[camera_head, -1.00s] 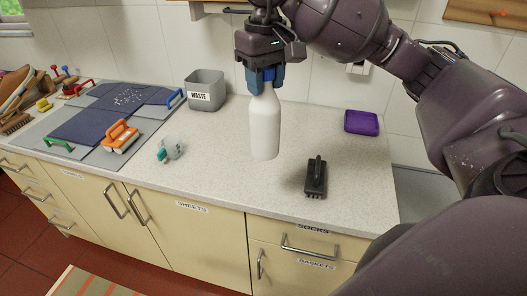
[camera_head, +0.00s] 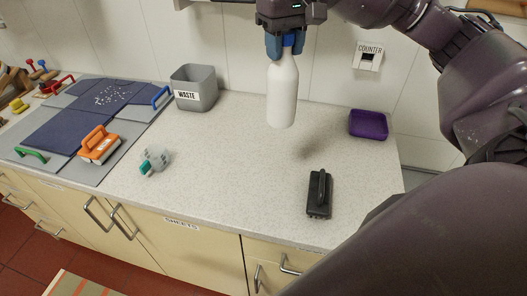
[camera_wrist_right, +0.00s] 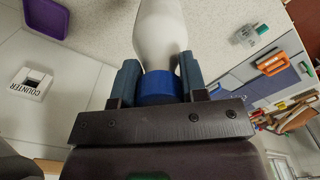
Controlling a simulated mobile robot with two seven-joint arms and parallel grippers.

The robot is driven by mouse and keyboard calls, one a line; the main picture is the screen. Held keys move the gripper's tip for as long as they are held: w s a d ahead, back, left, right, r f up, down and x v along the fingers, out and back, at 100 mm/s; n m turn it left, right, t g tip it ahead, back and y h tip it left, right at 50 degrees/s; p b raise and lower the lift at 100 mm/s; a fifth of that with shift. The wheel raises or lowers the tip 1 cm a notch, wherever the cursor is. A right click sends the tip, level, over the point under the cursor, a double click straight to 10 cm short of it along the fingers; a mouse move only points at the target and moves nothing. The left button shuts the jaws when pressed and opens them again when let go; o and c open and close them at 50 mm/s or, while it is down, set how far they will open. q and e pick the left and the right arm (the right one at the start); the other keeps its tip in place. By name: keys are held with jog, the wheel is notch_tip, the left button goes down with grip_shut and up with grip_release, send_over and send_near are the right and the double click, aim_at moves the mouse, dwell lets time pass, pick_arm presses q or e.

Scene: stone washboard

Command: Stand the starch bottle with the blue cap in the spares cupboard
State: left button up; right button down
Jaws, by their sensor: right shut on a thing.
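The starch bottle (camera_head: 283,96) is white, with a blue cap. It hangs upright above the counter, clear of its surface. My right gripper (camera_head: 286,46) is shut around its neck and cap from above. In the right wrist view, the bottle's white body (camera_wrist_right: 160,28) extends away from the blue cap (camera_wrist_right: 160,88) between the fingers. No cupboard with a readable spares label shows. My left gripper is not in view.
On the counter (camera_head: 235,175) stand a grey waste bin (camera_head: 208,101), a purple tray (camera_head: 368,124), a black brush (camera_head: 319,193) and a small grey-teal item (camera_head: 154,161). An orange-handled tool (camera_head: 99,144) lies on the washboard at left. Cream cupboards (camera_head: 150,226) are below. The counter's middle is clear.

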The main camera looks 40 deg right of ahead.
aim_at(281, 109)
notch_tip(281, 109, down, 14)
jog(key=shift+s+f+p, duration=0.1)
jog(key=shift+f+p, duration=0.1)
jog(key=shift+p, duration=0.5)
notch_tip(281, 109, down, 5)
jog(key=shift+f+p, duration=0.15)
jog(key=shift+p, duration=0.15)
jog(key=shift+f, duration=0.1)
jog(key=c, duration=0.7)
grip_release()
jog(key=shift+o, duration=0.2)
